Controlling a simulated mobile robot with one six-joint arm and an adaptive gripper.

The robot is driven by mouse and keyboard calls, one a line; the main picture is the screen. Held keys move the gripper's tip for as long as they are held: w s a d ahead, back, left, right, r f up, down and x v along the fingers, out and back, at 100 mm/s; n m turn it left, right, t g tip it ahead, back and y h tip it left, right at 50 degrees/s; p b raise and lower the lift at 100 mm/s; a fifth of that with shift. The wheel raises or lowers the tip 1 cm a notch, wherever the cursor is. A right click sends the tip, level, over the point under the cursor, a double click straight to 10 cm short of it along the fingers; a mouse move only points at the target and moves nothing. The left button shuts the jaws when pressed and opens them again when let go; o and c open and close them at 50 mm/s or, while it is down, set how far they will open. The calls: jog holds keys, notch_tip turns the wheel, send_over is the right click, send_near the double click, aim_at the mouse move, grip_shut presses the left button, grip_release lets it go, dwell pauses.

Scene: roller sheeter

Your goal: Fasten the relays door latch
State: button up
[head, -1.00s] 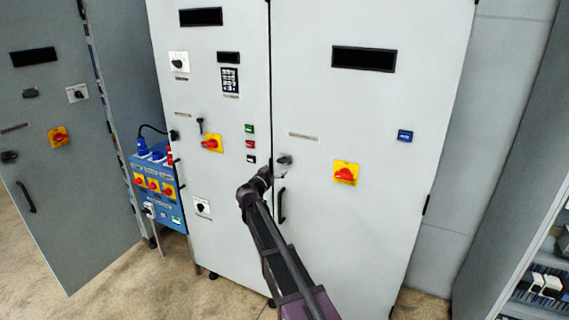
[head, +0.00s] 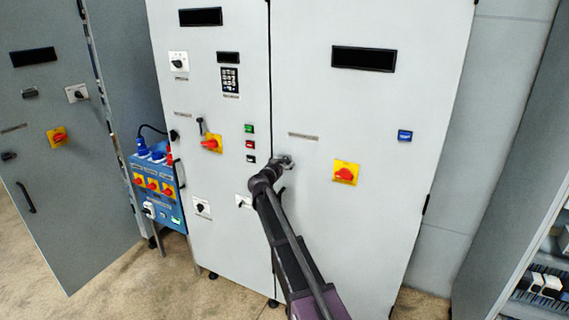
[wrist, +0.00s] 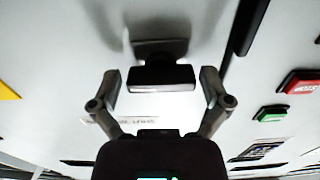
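The door latch (head: 285,161) is a small dark handle on the right-hand door of the light grey cabinet, close to the seam between the doors. In the wrist view the latch (wrist: 160,77) is a dark block standing out from the door. My gripper (wrist: 160,88) is open, with one finger on each side of the latch and a visible gap to it on both sides. In the head view my gripper (head: 281,165) is at the latch and partly hides it. A label plate (head: 303,136) sits above the latch; its text is too small to read.
A red-and-yellow switch (head: 345,173) is right of the latch. Green, red and white buttons (head: 249,143) are left of the seam. A blue socket box (head: 158,185) stands further left. An open grey door (head: 65,150) fills the left side.

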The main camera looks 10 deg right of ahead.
jog(key=c, duration=0.7)
jog(key=shift+d, duration=0.1)
jog(key=shift+n, duration=0.3)
jog(key=n, duration=0.8)
jog(key=shift+n, duration=0.3)
jog(key=n, duration=0.4)
jog(key=shift+n, duration=0.3)
jog(key=n, duration=0.4)
